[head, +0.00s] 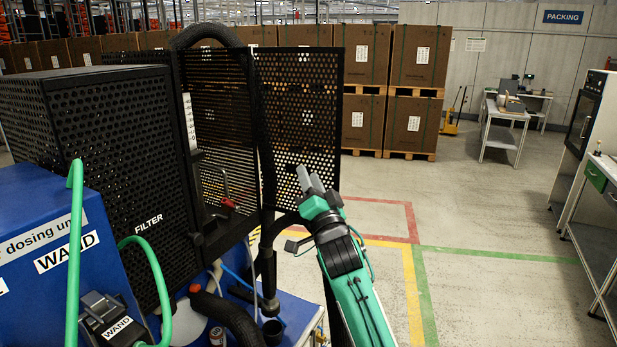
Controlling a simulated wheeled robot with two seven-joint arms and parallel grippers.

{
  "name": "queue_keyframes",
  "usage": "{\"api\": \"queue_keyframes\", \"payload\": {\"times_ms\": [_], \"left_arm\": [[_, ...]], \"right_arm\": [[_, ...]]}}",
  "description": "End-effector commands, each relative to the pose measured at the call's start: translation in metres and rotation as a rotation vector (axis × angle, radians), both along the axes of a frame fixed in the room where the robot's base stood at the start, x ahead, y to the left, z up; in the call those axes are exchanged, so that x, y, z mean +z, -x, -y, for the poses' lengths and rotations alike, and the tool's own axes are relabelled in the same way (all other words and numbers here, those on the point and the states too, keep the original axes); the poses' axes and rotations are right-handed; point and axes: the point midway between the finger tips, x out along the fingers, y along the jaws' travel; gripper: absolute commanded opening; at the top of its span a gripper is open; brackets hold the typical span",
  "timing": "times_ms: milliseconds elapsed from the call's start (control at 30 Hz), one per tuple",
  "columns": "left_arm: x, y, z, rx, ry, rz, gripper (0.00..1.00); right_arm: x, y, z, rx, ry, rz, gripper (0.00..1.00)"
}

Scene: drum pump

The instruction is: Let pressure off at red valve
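A small red handle (228,204) shows beside the black mesh panels, at the end of a thin dark bent rod; it looks like the red valve. A second small red part (195,289) sits lower, by the black hose. My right gripper (311,180) is up in front of the right mesh panel, to the right of the red handle and apart from it in the picture. Its two grey fingers point up and look close together with nothing seen between them; how far they are apart is unclear. My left gripper is not in view.
A black mesh cabinet marked FILTER (125,150) and a blue dosing unit (40,265) with a green hose (75,250) fill the left. A mesh panel (300,110) stands behind my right gripper. Floor to the right is free, up to stacked boxes (415,60).

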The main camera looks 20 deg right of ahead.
Motion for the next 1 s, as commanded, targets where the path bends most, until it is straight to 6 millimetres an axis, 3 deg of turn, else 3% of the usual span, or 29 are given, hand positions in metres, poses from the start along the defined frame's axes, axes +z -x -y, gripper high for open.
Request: {"api": "queue_keyframes", "payload": {"times_ms": [300,500,1000], "left_arm": [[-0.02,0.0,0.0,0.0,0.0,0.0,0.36],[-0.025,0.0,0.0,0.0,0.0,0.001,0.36],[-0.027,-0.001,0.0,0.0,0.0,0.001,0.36]], "right_arm": [[0.024,0.019,-0.007,-0.229,0.432,0.202,0.35],[0.033,0.027,-0.014,-0.327,0.611,0.284,0.35],[0.037,0.031,-0.018,-0.366,0.682,0.319,0.35]]}}
